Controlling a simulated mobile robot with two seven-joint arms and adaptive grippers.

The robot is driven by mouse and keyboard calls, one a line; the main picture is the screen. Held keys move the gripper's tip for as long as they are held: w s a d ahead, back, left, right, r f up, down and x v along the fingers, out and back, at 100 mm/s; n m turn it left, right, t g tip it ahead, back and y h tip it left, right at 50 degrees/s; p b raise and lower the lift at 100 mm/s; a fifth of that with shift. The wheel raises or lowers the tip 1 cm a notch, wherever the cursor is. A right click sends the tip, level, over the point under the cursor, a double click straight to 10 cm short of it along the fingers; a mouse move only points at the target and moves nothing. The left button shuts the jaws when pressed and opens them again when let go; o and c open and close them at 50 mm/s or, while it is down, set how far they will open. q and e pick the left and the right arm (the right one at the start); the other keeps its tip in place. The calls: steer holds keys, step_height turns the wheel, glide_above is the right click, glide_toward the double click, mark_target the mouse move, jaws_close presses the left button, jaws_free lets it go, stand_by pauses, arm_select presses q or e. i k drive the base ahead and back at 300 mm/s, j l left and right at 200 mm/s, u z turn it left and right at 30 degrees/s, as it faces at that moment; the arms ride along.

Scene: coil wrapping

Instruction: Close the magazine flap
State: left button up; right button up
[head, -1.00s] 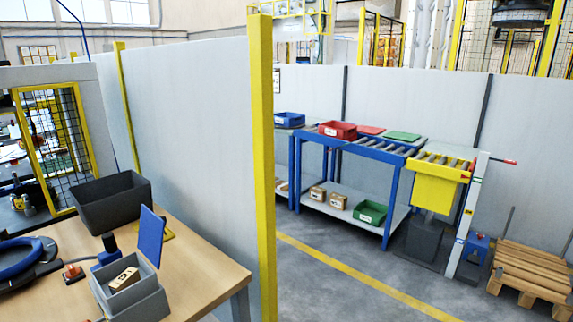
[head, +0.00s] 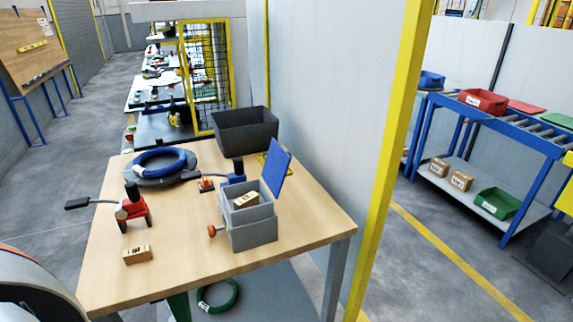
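The grey magazine box (head: 254,234) stands on the wooden table, near its right side. A blue flap (head: 277,174) stands up, tilted, at the back right of the box, so the flap is open. A small cardboard box (head: 246,200) lies in the upper part of the magazine. An orange knob (head: 217,231) shows at the magazine's left side. Neither of my grippers is in view.
The wooden table (head: 313,228) also holds a dark bin (head: 245,131), a blue coil (head: 165,161) on a dark round base, a red tool with a black handle (head: 131,208) and another small carton (head: 137,254). A grey wall with a yellow post (head: 390,150) stands to the right.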

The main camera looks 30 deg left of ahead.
mark_target(277, 163)
steer(key=i+l, duration=0.7)
steer(key=i+l+u, duration=0.2)
steer(key=u, duration=0.15)
steer(key=i+l+u, duration=0.15)
steer(key=l+u, duration=0.25)
steer(key=u, duration=1.4)
